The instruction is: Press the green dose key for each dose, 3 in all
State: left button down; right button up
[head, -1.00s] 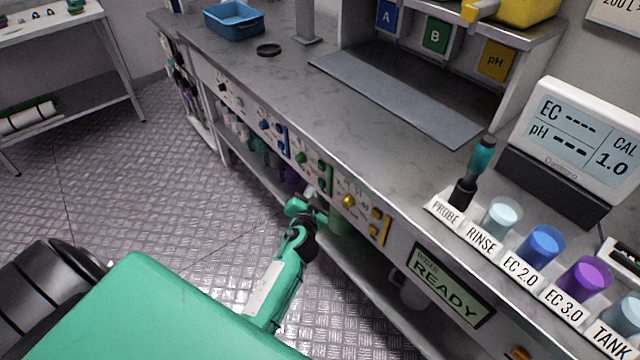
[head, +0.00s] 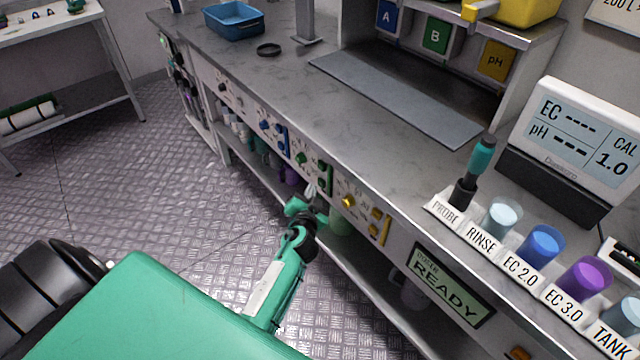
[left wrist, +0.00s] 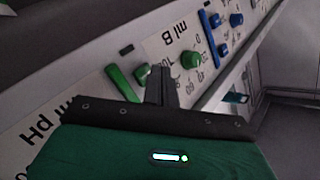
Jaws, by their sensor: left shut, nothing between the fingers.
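The green controls sit on the bench's front panel: a round green dial (head: 300,158) and, right of it, green keys (head: 323,164) by a green strip. In the left wrist view, the green dial (left wrist: 191,60) stands by the "ml B" label, with a green key (left wrist: 142,73) and the green strip (left wrist: 122,82) to its left. My left gripper (head: 311,190) is shut and empty, just in front of the panel's lower edge near the green keys. In the left wrist view its shut fingers (left wrist: 161,86) point between key and dial; contact cannot be told. My right gripper is out of view.
The doser display (head: 450,283) reads READY. Yellow controls (head: 348,201) lie right of the green ones, blue ones (head: 264,126) left. A probe (head: 473,170) and labelled cups stand on the bench's front edge. Open floor (head: 150,190) lies left of the bench.

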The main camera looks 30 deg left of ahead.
pick_arm(q)
jog(key=shift+w+d, duration=0.1)
jog(key=shift+w, duration=0.05)
jog(key=shift+w+d, duration=0.1)
jog(key=shift+w, duration=0.15)
jog(key=shift+w+d+b, duration=0.15)
jog(key=shift+w+b, duration=0.25)
jog(key=shift+b, duration=0.05)
dwell(0.6)
dwell(0.4)
jog(key=shift+s+a, duration=0.3)
jog(key=shift+s, duration=0.5)
